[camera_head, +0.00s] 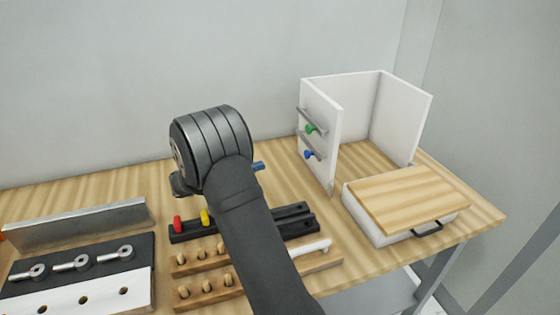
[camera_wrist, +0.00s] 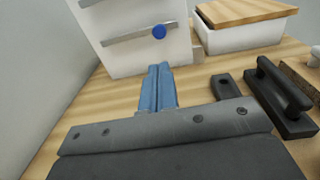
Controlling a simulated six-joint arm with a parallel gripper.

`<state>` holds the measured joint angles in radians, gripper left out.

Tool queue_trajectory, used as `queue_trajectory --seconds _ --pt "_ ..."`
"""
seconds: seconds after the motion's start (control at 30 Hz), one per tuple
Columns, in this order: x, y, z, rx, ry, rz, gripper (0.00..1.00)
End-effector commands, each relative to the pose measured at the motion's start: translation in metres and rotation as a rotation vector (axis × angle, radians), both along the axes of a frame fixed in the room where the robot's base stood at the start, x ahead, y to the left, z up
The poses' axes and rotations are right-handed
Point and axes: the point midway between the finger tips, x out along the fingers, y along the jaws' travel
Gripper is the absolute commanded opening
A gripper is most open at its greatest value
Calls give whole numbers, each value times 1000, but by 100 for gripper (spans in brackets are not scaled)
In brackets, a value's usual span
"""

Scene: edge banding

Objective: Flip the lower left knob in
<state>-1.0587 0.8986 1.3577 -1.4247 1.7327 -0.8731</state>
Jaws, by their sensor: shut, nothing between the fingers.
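The white panel (camera_head: 322,150) stands upright at the left of the white box frame, with two grey metal strips across its face. A green knob (camera_head: 310,128) sits by the upper strip and a blue knob (camera_head: 308,154) by the lower strip. The blue knob also shows in the wrist view (camera_wrist: 159,31), at the right part of the lower strip. My gripper has blue fingers (camera_wrist: 158,88), pressed together and empty, pointing toward the panel below the blue knob in the picture. In the head view only a blue fingertip (camera_head: 259,166) shows, left of the panel and apart from it.
A white box with a wooden lid (camera_head: 410,195) and dark handle stands at the right. Black holders with red and yellow pieces (camera_head: 178,222), wooden peg racks (camera_head: 205,285) and a dark plate with metal eyes (camera_head: 75,262) lie in front and left. Bare tabletop lies before the panel.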

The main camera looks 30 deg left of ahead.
Motion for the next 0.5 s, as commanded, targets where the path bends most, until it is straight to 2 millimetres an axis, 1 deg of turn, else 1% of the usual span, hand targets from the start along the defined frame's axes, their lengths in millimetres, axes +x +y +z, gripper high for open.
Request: queue_trajectory --seconds 0.17,0.3,0.5 --pt "21 -20 0 -1 -1 -4 0" --pt "44 -41 0 0 0 -4 0" --pt "74 -68 -1 0 0 -4 0"
